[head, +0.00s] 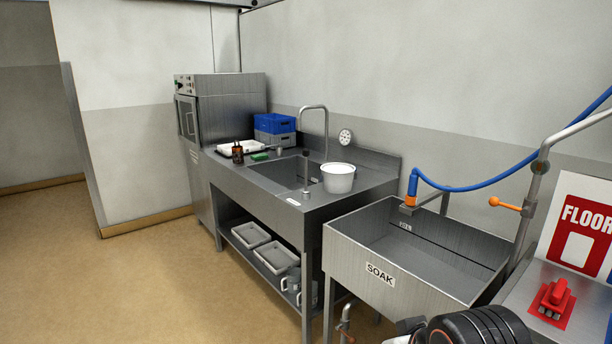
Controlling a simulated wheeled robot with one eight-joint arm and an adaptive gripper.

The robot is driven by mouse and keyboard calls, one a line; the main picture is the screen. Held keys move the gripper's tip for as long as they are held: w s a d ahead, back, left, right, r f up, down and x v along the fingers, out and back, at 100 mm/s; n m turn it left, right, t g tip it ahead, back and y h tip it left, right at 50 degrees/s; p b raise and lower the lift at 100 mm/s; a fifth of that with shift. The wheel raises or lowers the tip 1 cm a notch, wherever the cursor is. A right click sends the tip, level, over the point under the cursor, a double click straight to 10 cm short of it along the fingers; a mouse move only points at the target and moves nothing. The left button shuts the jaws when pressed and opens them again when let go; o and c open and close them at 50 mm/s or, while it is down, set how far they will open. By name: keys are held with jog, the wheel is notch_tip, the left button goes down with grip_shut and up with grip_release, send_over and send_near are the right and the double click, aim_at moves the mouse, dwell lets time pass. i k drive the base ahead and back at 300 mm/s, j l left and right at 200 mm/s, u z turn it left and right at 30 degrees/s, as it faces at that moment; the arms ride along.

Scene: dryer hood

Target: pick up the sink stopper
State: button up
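I cannot make out the sink stopper for certain. A thin upright piece with a dark top (305,153) and a small grey foot (306,193) shows at the steel sink's front right; it may be the stopper, but it is too small to tell. The steel sink (268,170) is set in the counter, and its floor is partly hidden. Black ribbed parts of my arm show at the bottom right, in front of the soak basin. My gripper's fingers do not show.
A white bucket (338,180) stands right of the sink, below the curved faucet (326,125). The soak basin (352,264) is nearest. Floor at left is clear.

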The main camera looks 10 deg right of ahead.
aim_at(305, 152)
jog(key=i+z, duration=0.15)
jog(key=z, duration=0.25)
jog(key=i+j+z, duration=0.15)
jog(key=z, duration=0.2)
